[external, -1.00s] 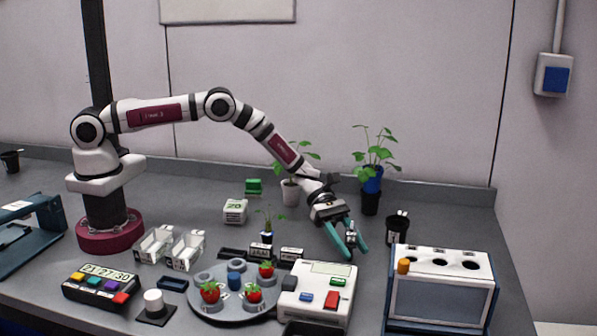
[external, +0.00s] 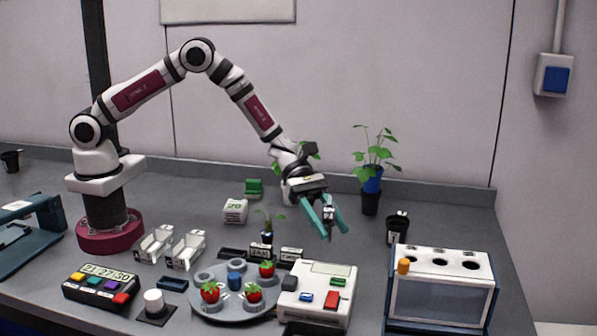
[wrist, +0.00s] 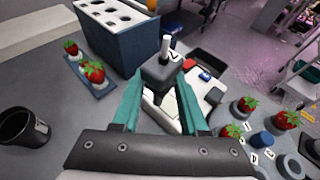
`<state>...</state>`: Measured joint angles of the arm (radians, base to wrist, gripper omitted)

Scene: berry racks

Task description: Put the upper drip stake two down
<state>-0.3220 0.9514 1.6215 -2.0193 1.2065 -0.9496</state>
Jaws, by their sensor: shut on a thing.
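My gripper (external: 329,232) hangs over the bench above and behind the white scale-like box (external: 325,282). Its teal fingers, also seen in the wrist view (wrist: 162,88), are shut on a small dark grey piece with a white peg (wrist: 160,70). That piece is small and partly hidden by the fingers in the external view. I cannot tell for sure that it is the drip stake.
The round tray (external: 205,300) with strawberries and a blue cylinder is front centre. Potted plants (external: 370,203) stand at the back. White trays (external: 185,250) lie left.

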